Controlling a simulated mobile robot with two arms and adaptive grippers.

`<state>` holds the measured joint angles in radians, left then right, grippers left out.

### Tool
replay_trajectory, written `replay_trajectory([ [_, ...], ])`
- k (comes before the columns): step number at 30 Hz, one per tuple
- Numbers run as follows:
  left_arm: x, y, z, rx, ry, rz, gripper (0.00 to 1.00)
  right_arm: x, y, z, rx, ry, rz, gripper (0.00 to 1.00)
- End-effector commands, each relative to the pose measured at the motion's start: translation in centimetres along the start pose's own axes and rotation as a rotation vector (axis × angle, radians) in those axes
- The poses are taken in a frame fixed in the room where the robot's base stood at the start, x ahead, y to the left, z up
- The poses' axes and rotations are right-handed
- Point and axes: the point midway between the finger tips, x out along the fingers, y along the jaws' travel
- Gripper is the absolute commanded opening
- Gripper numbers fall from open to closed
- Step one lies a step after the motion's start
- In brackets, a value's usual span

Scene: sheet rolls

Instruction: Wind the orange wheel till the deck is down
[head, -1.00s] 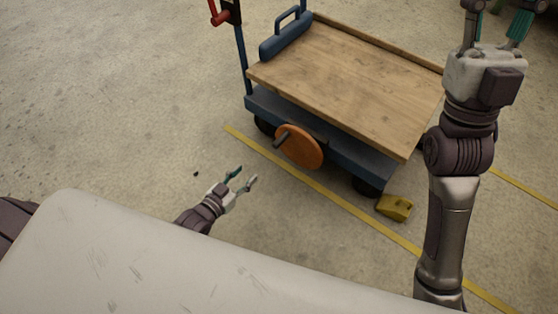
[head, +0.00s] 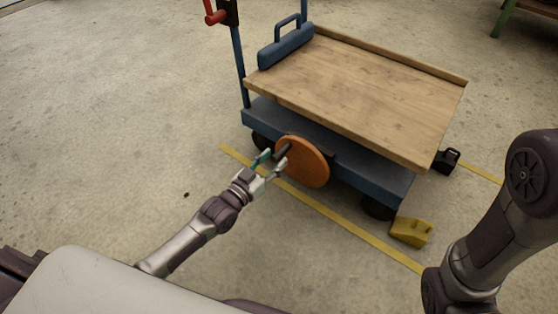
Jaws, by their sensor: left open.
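The orange wheel (head: 303,163) is mounted on the near side of a blue cart, with a dark handle (head: 284,151) sticking out toward me. The wooden deck (head: 365,93) is the cart's top and stands above the blue base frame (head: 350,165), with a gap between them. My left gripper (head: 270,160) is open at the handle, its fingers on either side of the handle's end; I cannot tell whether they touch it. My right arm (head: 500,220) is at the right edge, and its gripper is out of the picture.
A yellow wheel chock (head: 411,231) lies by the cart's near right wheel. A black object (head: 446,160) sits beyond the cart's right end. A red lever (head: 216,14) is on the post at the left. Yellow lines mark the concrete floor, which is clear at the left.

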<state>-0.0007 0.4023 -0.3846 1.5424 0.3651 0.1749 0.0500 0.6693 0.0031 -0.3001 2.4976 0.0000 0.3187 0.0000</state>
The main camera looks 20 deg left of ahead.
Motion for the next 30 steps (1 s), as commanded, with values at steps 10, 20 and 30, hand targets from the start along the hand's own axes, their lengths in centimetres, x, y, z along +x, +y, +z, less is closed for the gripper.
replay_trajectory([
  [10, 3.0, 0.0, 0.1, 0.000, 0.000, 0.000, 0.47, -0.9, -0.4, -0.9, -0.002, 0.015, -0.006, 0.40],
  [20, 3.0, 0.0, 0.0, 0.000, -0.001, 0.000, 0.33, -0.8, -0.4, -0.9, -0.002, 0.015, -0.007, 0.40],
  [30, 3.0, -0.1, 0.0, 0.001, 0.000, -0.002, 0.00, -0.8, -0.4, -0.9, -0.002, 0.016, -0.007, 0.40],
])
